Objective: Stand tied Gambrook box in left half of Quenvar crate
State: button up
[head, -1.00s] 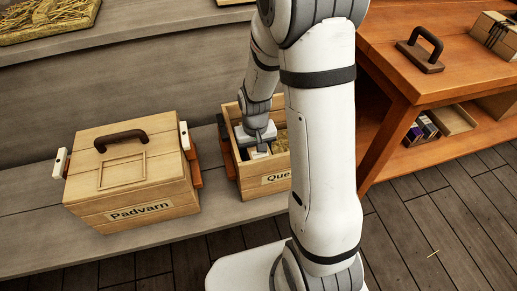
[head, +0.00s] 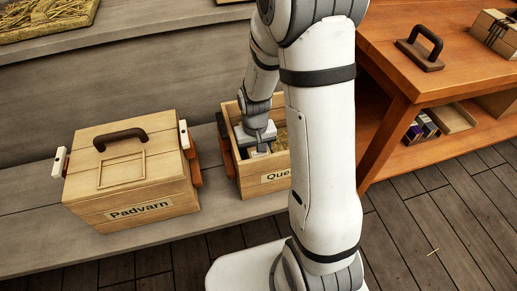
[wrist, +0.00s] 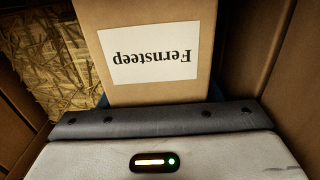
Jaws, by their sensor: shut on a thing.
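The Quenvar crate (head: 263,184) stands open on the grey ledge, its label partly covered by my arm. My gripper (head: 259,148) reaches down inside its left part. In the wrist view, my gripper (wrist: 165,118) is shut on a cardboard box (wrist: 150,85) whose white label reads "Fernsteep", upside down in that view. The box's lower end and its contact with the crate floor are hidden. Straw (wrist: 40,60) lies beside it, also visible in the crate's right part. A box with dark ties (head: 497,30) sits on the orange bench; its name cannot be read.
The closed Padvarn crate (head: 135,190), with a dark top handle, stands left of the Quenvar crate. A handled block (head: 420,52) rests on the orange bench (head: 455,80). Small dark boxes (head: 421,128) and a tray (head: 452,117) lie on its lower shelf. Crate walls are close around my gripper.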

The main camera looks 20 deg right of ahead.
jog(key=o, duration=1.2)
jog(key=shift+c, duration=0.2)
jog(key=shift+r, duration=0.1)
notch_tip(320, 180, up, 8)
jog(key=shift+f+p, duration=0.15)
jog(key=shift+p, duration=1.1)
notch_tip(320, 180, up, 14)
jog(key=p, duration=1.1)
jog(key=shift+f, duration=0.1)
